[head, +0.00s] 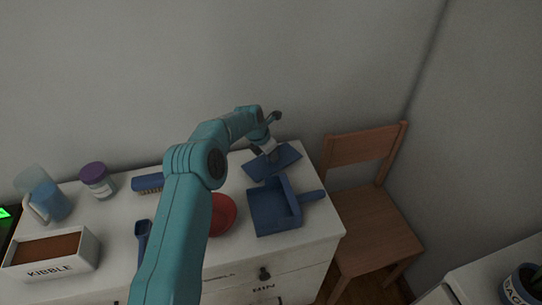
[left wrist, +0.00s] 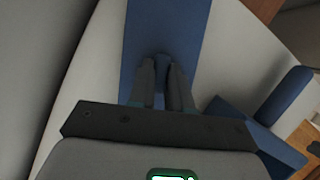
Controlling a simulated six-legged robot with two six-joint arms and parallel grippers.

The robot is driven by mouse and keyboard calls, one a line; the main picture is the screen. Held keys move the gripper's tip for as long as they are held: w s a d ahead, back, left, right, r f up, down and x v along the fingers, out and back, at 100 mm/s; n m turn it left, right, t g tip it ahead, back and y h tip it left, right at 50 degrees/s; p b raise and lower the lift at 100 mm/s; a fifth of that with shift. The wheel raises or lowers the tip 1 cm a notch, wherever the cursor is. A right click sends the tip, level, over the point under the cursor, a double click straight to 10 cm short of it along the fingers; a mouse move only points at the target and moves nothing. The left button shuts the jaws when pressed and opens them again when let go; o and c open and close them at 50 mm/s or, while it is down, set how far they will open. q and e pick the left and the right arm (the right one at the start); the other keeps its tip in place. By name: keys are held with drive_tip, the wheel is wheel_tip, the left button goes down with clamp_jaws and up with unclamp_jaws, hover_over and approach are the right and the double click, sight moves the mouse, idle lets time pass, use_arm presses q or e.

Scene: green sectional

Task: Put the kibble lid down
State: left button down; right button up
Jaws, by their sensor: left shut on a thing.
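The kibble lid (head: 284,157) is a flat blue panel at the back right of the white dresser top. My left gripper (head: 267,152) is over it, with my arm reaching across the dresser. In the left wrist view the fingers (left wrist: 164,72) are shut on a small blue knob on the lid (left wrist: 168,25). The lid looks level and close to the dresser top; I cannot tell whether it touches. The white kibble box (head: 84,262) stands open at the front left, with brown kibble inside. My right gripper is not in view.
A blue dustpan (head: 270,212) lies just in front of the lid. A red bowl (head: 224,214), blue scoop (head: 143,236), brush (head: 147,182), purple-capped jar (head: 99,184) and pitcher (head: 50,204) occupy the dresser (head: 318,222). A wooden chair (head: 368,215) stands at right.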

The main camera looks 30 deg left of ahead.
use_arm(q)
drive_tip(key=shift+f, duration=0.55)
drive_tip(key=shift+w, duration=0.1)
drive_tip(key=shift+f, duration=0.15)
drive_tip(key=c, duration=1.1)
unclamp_jaws()
drive_tip(key=shift+o, duration=0.2)
drive_tip(key=shift+r, duration=0.25)
drive_tip(key=b+v, duration=0.1)
drive_tip(key=v, duration=1.1)
